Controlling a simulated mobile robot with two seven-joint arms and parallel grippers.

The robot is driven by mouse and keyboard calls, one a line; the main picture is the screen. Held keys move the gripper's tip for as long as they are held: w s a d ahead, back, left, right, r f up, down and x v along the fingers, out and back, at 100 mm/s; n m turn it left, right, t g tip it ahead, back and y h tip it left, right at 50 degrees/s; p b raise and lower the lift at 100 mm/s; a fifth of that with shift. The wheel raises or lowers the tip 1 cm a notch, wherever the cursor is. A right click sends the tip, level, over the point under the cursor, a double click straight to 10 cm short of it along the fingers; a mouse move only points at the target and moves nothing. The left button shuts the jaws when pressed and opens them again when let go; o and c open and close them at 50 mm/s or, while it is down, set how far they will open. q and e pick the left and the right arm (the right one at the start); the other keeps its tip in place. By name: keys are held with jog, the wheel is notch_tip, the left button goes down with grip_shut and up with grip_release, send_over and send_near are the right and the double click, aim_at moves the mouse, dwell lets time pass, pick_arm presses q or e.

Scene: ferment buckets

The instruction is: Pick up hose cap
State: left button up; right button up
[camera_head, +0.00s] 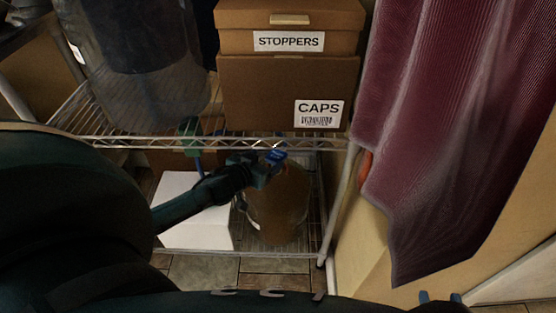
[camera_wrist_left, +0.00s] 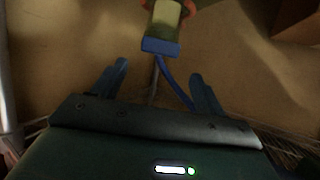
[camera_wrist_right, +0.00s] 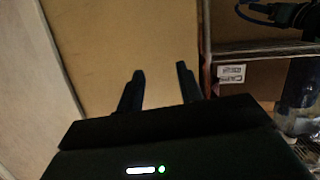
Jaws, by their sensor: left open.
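A blue-ended piece with a pale, greenish block (camera_wrist_left: 162,30), which looks like the hose cap, is ahead of my left gripper in the left wrist view. A reddish-orange part shows behind it, and a thin blue hose (camera_wrist_left: 172,82) runs down below it. My left gripper (camera_wrist_left: 160,78) is open, with the piece beyond its fingertips, roughly centred between them. In the head view this gripper (camera_head: 268,167) is over a clear jug of brown liquid (camera_head: 277,208); I cannot separate the cap from the blue fingertips there. My right gripper (camera_wrist_right: 160,70) is open and empty, and also shows low right (camera_head: 440,297).
A wire shelf (camera_head: 285,143) carries boxes labelled STOPPERS (camera_head: 235,42) and CAPS (camera_head: 265,95) and a large dark clear container (camera_head: 150,90). Below, a white box (camera_head: 195,225) stands beside the jug. A maroon curtain (camera_head: 450,110) hangs at the right.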

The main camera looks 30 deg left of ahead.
aim_at(277, 155)
pick_arm(q)
jog(key=x, duration=0.2)
jog(key=shift+w+f, duration=0.2)
jog(key=b+x, duration=0.1)
jog(key=x, duration=0.1)
jog(key=b+x, duration=0.1)
jog(key=x, duration=0.1)
jog(key=shift+d+f+b, duration=0.25)
jog(key=shift+f+b, duration=0.05)
jog(key=shift+w+f, duration=0.15)
jog(key=shift+w, duration=0.3)
pick_arm(e)
jog(key=shift+w+a+r+n+t+y, duration=0.1)
jog(key=shift+w+a+n+t+y, duration=0.15)
jog(key=shift+t, duration=0.3)
jog(key=shift+w+a+n+t+y, duration=0.15)
jog(key=shift+n+t+y, duration=0.1)
jog(key=shift+t, duration=0.3)
pick_arm(q)
jog(key=shift+c, duration=0.3)
jog(key=c, duration=1.1)
